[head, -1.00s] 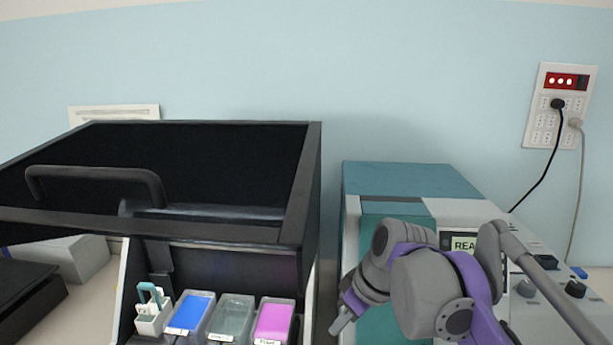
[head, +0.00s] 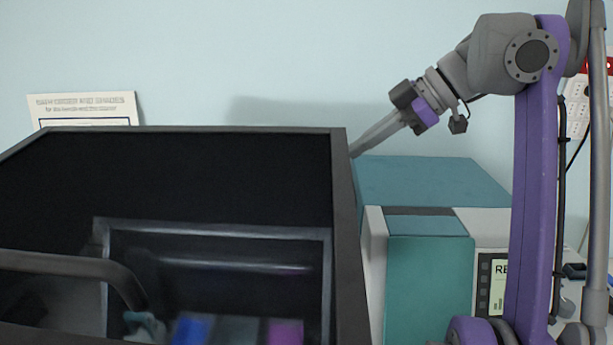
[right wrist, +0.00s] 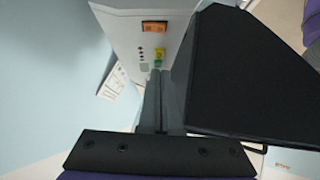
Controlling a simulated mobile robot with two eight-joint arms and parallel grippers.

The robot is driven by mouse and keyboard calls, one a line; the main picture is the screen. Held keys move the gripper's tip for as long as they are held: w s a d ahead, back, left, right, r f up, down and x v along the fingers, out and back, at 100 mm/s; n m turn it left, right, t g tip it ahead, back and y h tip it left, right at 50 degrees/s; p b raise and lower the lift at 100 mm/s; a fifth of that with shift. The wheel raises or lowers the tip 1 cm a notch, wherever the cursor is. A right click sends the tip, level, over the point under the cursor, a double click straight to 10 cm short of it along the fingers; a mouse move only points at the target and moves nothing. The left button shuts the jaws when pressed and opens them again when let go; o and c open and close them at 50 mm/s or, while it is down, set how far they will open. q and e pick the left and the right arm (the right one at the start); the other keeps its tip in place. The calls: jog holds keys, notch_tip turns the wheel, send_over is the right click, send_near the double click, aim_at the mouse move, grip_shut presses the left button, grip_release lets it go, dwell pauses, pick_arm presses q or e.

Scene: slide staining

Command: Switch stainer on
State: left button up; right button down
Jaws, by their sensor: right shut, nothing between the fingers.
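The stainer, with its large black hood (head: 342,220), fills the lower left of the head view. Blue and pink trays show dimly through its window (head: 215,229). My right gripper (head: 353,153) is shut and empty, reaching down and left to behind the hood's right edge. In the right wrist view, its fingers (right wrist: 158,74) point along a pale panel (right wrist: 125,35) beside the hood. The panel bears an orange switch-like part (right wrist: 154,27) and a small yellow-green part (right wrist: 158,56) close to the fingertips. Contact cannot be told. My left gripper is out of view.
A teal and white machine (head: 430,270) with a lit display (head: 498,285) stands right of the stainer, partly hidden by my right arm. A notice (head: 85,108) hangs on the wall. A wall socket panel (head: 578,105) is partly covered by my arm. A curved handle (head: 70,262) crosses the hood.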

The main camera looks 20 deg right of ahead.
jog(key=b+x, duration=0.1)
jog(key=x, duration=0.8)
jog(key=shift+a+f+b, duration=0.25)
jog(key=shift+f+b, duration=0.05)
jog(key=shift+f, duration=0.1)
notch_tip(320, 180, down, 2)
jog(key=shift+w+f+b, duration=0.2)
jog(key=shift+b, duration=0.15)
jog(key=shift+w+d+f, duration=0.15)
jog(key=shift+w+f, duration=0.05)
jog(key=shift+f, duration=0.35)
jog(key=shift+w+f, duration=0.1)
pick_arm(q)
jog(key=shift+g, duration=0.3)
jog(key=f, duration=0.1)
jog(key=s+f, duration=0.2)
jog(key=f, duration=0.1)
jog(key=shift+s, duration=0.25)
